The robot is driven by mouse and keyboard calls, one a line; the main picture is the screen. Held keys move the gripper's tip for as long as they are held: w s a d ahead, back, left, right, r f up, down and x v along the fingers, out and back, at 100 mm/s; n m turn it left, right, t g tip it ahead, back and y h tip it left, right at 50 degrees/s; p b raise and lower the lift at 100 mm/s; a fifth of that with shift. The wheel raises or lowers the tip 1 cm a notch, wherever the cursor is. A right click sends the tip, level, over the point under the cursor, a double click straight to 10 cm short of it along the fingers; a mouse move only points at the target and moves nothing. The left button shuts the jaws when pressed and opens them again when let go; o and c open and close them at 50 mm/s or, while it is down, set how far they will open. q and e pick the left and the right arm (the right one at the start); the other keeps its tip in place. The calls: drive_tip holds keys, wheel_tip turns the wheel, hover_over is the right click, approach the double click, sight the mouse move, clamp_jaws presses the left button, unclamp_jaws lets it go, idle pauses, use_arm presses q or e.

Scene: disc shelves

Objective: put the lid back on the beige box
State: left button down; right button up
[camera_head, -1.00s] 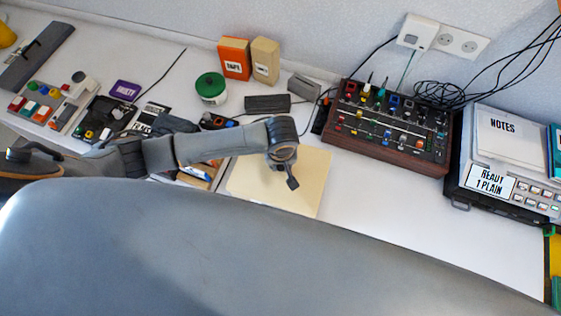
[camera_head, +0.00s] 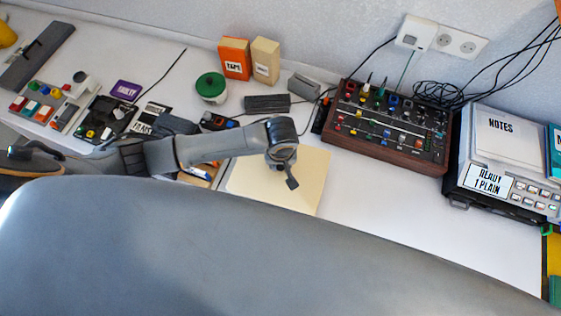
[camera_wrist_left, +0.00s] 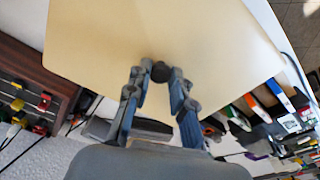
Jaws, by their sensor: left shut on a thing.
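A flat beige lid (camera_head: 305,180) lies level, or nearly so, at the middle of the white table in the head view. It fills much of the wrist view (camera_wrist_left: 110,40), with a round dark knob (camera_wrist_left: 160,71) on it. My left gripper (camera_head: 291,183) is above the lid, pointing down. In the wrist view my left gripper (camera_wrist_left: 160,76) has its two fingers closed around the knob. The body of the beige box is not clearly seen; the lid and my arm cover that area, and I cannot tell whether the lid rests on it. My right gripper is out of view.
A dark wooden control panel (camera_head: 390,130) stands right of the lid. Orange (camera_head: 234,60) and beige (camera_head: 265,61) cartons, a green-topped tub (camera_head: 211,88) and a dark block (camera_head: 267,104) stand behind. Small items crowd the left. The table (camera_head: 400,210) is bare front right.

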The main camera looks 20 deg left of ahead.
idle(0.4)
use_arm(q)
drive_tip(key=c, duration=0.6)
unclamp_jaws()
wheel_tip(320, 180, up, 3)
drive_tip(key=p, duration=0.3)
drive_tip(key=shift+f, duration=0.1)
drive_tip(key=shift+r+p, duration=1)
drive_tip(key=shift+p, duration=0.05)
drive_tip(key=shift+r, duration=1.1)
drive_tip(key=shift+c, duration=0.3)
clamp_jaws()
